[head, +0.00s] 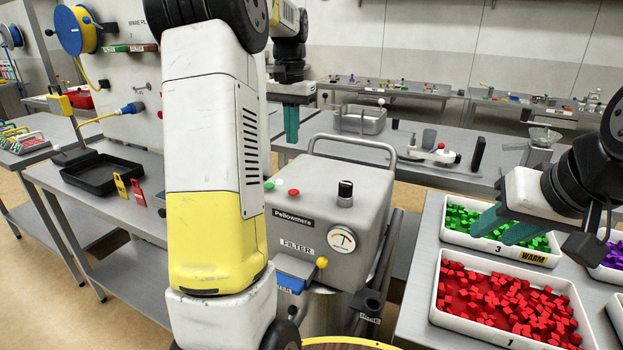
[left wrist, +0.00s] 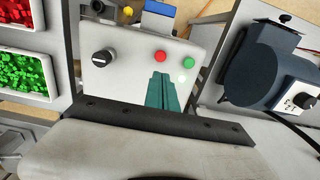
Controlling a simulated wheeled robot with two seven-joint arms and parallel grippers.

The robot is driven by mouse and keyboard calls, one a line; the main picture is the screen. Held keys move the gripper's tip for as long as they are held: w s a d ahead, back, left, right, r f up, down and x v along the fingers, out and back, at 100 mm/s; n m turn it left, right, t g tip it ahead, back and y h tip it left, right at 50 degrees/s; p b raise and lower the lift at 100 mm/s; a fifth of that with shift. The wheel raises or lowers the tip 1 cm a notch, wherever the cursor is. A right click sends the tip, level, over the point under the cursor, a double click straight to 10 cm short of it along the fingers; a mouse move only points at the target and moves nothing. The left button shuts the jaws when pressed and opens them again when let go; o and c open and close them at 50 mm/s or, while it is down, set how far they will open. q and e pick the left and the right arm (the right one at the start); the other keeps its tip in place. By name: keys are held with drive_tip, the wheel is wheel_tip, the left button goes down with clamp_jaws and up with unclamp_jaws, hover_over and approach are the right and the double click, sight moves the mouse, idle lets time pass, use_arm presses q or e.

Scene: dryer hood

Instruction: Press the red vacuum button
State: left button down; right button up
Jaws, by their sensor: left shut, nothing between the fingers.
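The red button (head: 293,192) sits on the sloped top of a grey machine labelled Pellowmere (head: 325,187), beside a green button (head: 268,186) and a white button (head: 280,181). My left gripper (head: 291,140) is shut and empty, pointing down above and behind the buttons, apart from them. In the left wrist view its teal fingertips (left wrist: 161,76) show just below the red button (left wrist: 160,57), with the green button (left wrist: 188,62) to the right. My right gripper (head: 488,237) has its fingers apart over the trays at the right.
A black knob (head: 345,190), a gauge (head: 341,239) and a tubular handle (head: 352,141) are on the machine. A tray of red cubes (head: 438,305) and one of green cubes (head: 450,237) stand at right. A black tray (head: 90,195) lies on the left bench.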

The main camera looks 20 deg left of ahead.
sight(294, 192)
use_arm(q)
drive_tip(key=shift+f, duration=0.15)
wheel_tip(294, 192, down, 14)
drive_tip(key=shift+r, duration=0.1)
idle(0.3)
drive_tip(key=shift+s+f, duration=0.25)
drive_tip(key=shift+f, duration=1)
wheel_tip(294, 192, up, 15)
drive_tip(key=shift+w+r, duration=0.2)
drive_tip(key=shift+w, duration=0.05)
